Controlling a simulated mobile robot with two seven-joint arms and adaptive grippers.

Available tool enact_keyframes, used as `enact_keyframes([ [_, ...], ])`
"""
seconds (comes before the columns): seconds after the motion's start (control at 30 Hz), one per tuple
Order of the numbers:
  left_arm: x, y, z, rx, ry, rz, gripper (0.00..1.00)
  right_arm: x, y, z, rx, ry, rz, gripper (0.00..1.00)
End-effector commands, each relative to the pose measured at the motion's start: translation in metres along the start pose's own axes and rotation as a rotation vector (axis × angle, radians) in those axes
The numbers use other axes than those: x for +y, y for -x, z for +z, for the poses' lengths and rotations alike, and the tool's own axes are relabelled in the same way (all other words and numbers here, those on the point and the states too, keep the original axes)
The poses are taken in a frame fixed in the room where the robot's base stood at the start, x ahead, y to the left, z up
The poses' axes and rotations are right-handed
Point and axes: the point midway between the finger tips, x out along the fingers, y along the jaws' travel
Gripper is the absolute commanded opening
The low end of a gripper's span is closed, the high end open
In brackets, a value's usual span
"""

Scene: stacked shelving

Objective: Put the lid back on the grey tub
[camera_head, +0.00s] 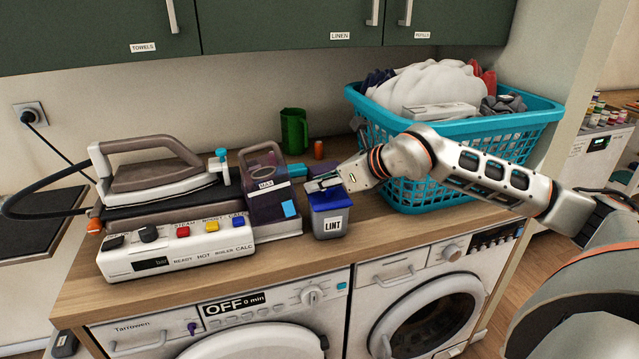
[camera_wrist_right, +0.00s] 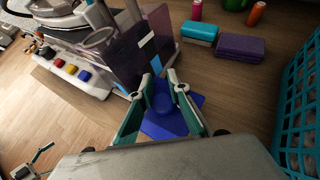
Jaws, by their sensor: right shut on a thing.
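The grey tub (camera_head: 333,226) with a LINT label stands upright near the counter's front edge. Its blue lid (camera_head: 330,199) is at the tub's mouth in the head view; whether it is fully seated I cannot tell. In the wrist view the lid (camera_wrist_right: 186,125) is a blue square with a round raised knob (camera_wrist_right: 170,104) between the fingers. My right gripper (camera_head: 324,183) is above the tub, shut on the lid; it also shows in the wrist view (camera_wrist_right: 161,82). The tub's body is hidden under the lid there.
A steam iron station (camera_head: 180,248) with a purple tank (camera_head: 268,202) stands close left of the tub. A turquoise laundry basket (camera_head: 465,150) is at the right.

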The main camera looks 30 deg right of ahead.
Motion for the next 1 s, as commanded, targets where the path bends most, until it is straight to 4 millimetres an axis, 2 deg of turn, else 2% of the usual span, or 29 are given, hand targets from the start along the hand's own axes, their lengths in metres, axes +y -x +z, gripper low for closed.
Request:
enact_keyframes([
  [0.97, 0.0012, -0.0022, 0.0063, -0.005, 0.001, 0.001, 0.86, 0.0000, -0.0002, -0.0001, 0.000, 0.000, 0.000, 0.00],
  [1.0, 0.0012, -0.0023, 0.0063, -0.005, 0.001, 0.001, 0.86, 0.0000, -0.0002, -0.0001, 0.000, 0.000, 0.000, 0.24],
])
